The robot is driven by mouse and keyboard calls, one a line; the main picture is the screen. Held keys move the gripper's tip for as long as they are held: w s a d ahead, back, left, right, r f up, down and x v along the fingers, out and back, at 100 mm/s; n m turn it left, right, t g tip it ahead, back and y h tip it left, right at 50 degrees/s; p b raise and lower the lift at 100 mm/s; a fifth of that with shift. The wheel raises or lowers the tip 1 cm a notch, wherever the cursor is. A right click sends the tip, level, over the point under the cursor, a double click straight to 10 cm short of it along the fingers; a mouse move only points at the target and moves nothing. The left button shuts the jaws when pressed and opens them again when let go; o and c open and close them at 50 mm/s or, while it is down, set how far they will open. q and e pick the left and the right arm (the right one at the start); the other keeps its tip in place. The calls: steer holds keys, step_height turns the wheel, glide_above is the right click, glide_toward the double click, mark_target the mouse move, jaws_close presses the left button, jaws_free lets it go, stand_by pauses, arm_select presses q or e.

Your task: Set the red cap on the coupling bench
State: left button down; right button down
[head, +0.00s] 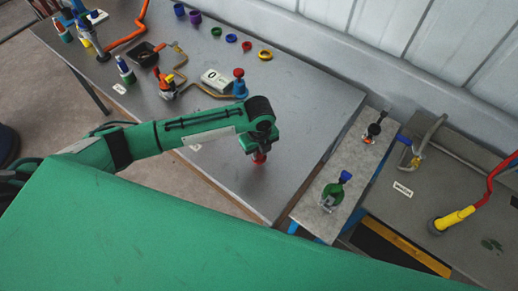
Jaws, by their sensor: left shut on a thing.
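My left gripper (257,147) points down over the front right part of the large grey table (225,180). It is shut on the red cap (259,158), which shows just below the fingers. I cannot tell whether the cap touches the tabletop. To the right stands a narrow grey bench (350,160) with a green fitting with a blue top (334,194) and a dark fitting with a red part (375,127). No label marks it as the coupling bench. My right gripper is not in view.
Coloured rings (264,55), a white gauge box (215,81), a blue and red valve (239,84) and brown piping stand farther back. Another bench on the right holds a yellow-handled red hose (454,219) and a bent pipe (425,140). The table's front right corner is clear.

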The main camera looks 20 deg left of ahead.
arm_select(q)
steer(key=shift+f, duration=0.2)
steer(key=c, duration=1.2)
jaws_free()
steer(key=shift+c, duration=0.2)
steer(key=shift+r, duration=0.1)
steer(key=shift+r+b, duration=0.35)
steer(key=shift+r, duration=0.2)
step_height(320, 180, up, 11)
steer(key=b, duration=0.3)
